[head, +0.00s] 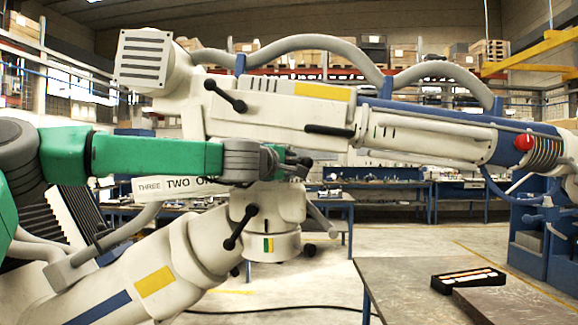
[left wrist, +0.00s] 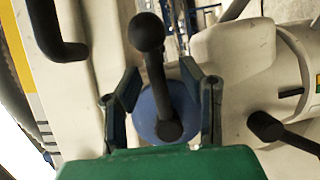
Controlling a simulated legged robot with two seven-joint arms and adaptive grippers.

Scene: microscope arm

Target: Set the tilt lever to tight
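In the left wrist view, a black lever with a ball knob (left wrist: 146,32) runs down to a pivot on a round blue hub (left wrist: 150,105). My left gripper (left wrist: 163,88) has its fingers apart, one on each side of this lever; I see no clear contact. In the head view, my left gripper (head: 294,160) reaches in from the left to the microscope arm's middle joint and hides this lever. Which lever is the tilt lever is not marked in view. Other black levers show on the upper arm (head: 225,95) and lower joint (head: 240,227). My right gripper is not in view.
A black bar handle (head: 330,130) juts from the upper arm (head: 270,115), near my left gripper. A red knob (head: 524,142) is at the arm's right end. A table (head: 400,275) with a small black tray (head: 468,278) stands at lower right.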

